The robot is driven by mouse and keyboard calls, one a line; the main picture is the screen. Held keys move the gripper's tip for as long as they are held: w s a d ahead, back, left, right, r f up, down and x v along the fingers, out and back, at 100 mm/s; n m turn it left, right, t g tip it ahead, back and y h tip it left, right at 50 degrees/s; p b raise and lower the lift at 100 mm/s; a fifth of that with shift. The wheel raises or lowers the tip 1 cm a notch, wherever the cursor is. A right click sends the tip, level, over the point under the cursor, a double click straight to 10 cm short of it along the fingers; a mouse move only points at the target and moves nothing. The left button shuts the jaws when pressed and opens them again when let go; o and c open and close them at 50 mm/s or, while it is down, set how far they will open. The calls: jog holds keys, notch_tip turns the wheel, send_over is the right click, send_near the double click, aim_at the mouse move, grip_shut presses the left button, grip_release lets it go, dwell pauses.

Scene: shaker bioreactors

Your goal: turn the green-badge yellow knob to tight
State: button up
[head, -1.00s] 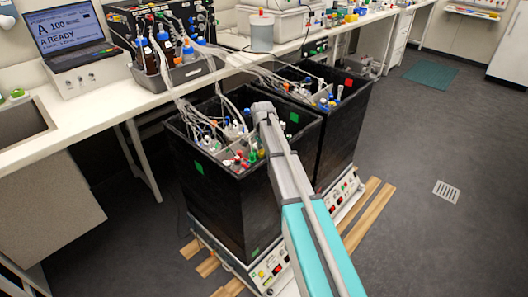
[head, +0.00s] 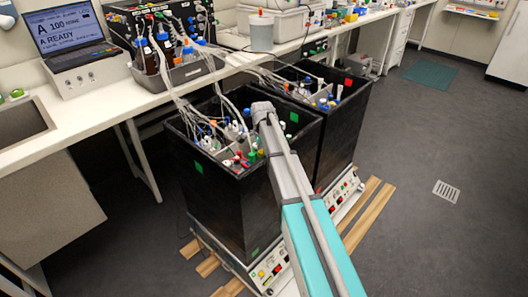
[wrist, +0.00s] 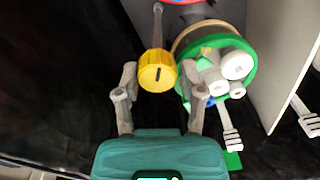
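In the wrist view a ribbed yellow knob (wrist: 157,62) sits on a grey stem, with a short dark mark on its face that is close to upright. My gripper (wrist: 158,80) is open, with one finger on each side of the knob and a small gap showing on both sides. In the head view the nearer black bin (head: 232,200) carries green square badges (head: 199,167). My arm reaches over this bin, and my gripper and the yellow knob are hidden there. A green patch (wrist: 233,160) also shows in the wrist view.
A green-rimmed vessel top (wrist: 216,55) with white caps stands close beside my right finger. A pale panel (wrist: 272,60) rises at the right. Tubes cross above the nearer bin. A second black bin (head: 345,130) with a red badge (head: 349,82) stands behind it.

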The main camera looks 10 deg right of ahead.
jog(key=shift+o, duration=1.4)
jog(key=shift+s, duration=0.1)
